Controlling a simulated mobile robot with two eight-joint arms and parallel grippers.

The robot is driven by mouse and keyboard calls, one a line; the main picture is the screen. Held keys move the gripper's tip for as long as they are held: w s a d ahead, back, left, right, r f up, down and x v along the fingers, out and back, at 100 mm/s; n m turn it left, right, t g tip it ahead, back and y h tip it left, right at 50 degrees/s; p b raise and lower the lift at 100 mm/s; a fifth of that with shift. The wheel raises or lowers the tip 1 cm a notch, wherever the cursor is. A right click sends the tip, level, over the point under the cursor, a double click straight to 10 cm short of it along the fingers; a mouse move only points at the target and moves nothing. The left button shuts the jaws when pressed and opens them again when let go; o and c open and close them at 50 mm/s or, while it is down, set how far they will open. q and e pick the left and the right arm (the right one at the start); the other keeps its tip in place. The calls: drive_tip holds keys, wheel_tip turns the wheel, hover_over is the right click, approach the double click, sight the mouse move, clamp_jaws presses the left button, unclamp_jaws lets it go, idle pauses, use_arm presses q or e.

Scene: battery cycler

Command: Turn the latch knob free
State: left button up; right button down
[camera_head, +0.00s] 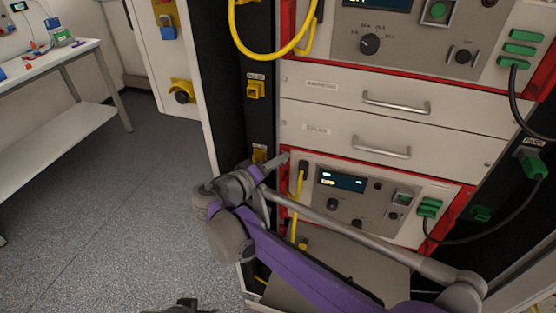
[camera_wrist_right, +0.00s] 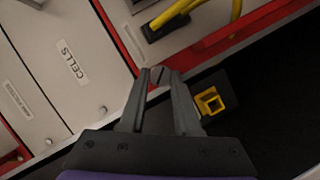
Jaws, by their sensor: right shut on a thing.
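The latch knob (camera_wrist_right: 157,73) is a small grey round head with a slot, seen in the right wrist view between my fingertips at the edge of the red-framed panel. My right gripper (camera_wrist_right: 158,78) is shut on it. In the head view my right gripper (camera_head: 284,159) reaches the upper left corner of the lower red-framed instrument (camera_head: 345,212). The knob is hidden there by the fingers.
A yellow cable (camera_head: 298,190) plugs in just right of the gripper. A yellow socket (camera_wrist_right: 210,101) sits close beside the fingers on the black rack post. Drawers with handles (camera_head: 381,149) are above. Green plugs (camera_head: 430,207) are at the right. Open floor (camera_head: 110,220) lies left.

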use_arm(q)
drive_tip(key=shift+f+b, duration=0.85)
drive_tip(key=shift+f, duration=0.05)
use_arm(e)
drive_tip(key=shift+f+n+t+h, duration=0.15)
drive_tip(key=shift+n+t+h, duration=0.35)
drive_tip(key=shift+n, duration=0.95)
drive_tip(key=shift+f+n+t+h, duration=0.1)
drive_tip(key=shift+n+t+h, duration=0.35)
drive_tip(key=shift+n, duration=0.95)
drive_tip(key=shift+f+n+t+h, duration=0.15)
drive_tip(key=shift+n+t+h, duration=0.35)
drive_tip(key=shift+n, duration=0.95)
drive_tip(key=c, duration=0.6)
unclamp_jaws()
use_arm(q)
drive_tip(key=shift+s, duration=0.1)
